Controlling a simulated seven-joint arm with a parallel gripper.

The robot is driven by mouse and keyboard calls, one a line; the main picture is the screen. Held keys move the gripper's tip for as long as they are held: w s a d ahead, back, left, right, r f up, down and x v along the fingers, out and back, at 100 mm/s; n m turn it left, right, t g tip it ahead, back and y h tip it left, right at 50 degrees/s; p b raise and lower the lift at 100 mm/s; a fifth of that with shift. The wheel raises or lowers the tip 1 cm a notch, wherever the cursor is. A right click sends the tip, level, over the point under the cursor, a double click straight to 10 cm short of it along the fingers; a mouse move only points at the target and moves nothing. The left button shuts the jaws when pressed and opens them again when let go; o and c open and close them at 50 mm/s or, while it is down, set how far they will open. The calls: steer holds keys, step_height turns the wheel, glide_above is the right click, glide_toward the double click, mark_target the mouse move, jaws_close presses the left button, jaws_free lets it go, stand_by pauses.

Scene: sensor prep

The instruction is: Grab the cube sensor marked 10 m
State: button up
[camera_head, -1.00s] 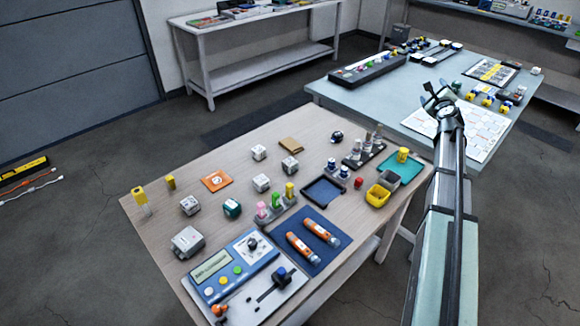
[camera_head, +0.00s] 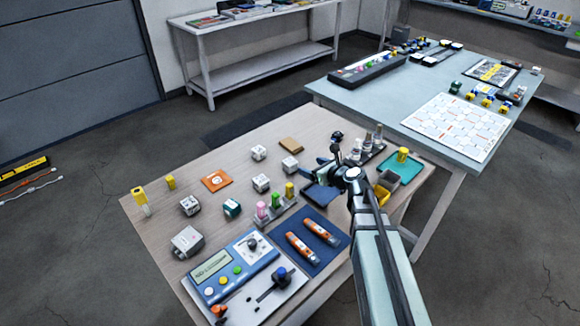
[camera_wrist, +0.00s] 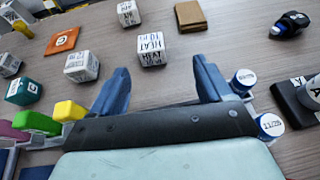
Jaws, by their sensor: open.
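Several small white cubes with dark print stand on the wooden table. One (camera_wrist: 151,48) lies ahead of my gripper (camera_wrist: 160,74), between the lines of its fingers but beyond their tips; it also shows in the head view (camera_head: 290,164). Others are a cube (camera_wrist: 128,12) farther back, a cube (camera_wrist: 82,66) to the left and a cube (camera_head: 190,205) farther left. A teal cube (camera_head: 231,207) stands near them. The print is too small and blurred to tell which is marked 10 m. My gripper is open and empty, above the table's right part, its blue fingers apart.
A brown tile (camera_head: 291,145) lies behind the nearest cube. A rack with coloured pegs (camera_head: 275,208), a dark tray (camera_head: 323,193) and vials (camera_wrist: 244,78) are close to my gripper. An orange card (camera_head: 217,181) lies to the left. Bare wood surrounds the cubes.

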mark_target(287, 162)
steer(key=shift+s+a+f, duration=0.3)
steer(key=shift+a, duration=0.2)
steer(key=shift+w+a+f, duration=0.1)
steer(key=shift+a, duration=0.1)
steer(key=x, duration=0.8)
steer(key=shift+a+x, duration=0.2)
steer(key=shift+x, duration=2.45)
steer(key=c, duration=1.1)
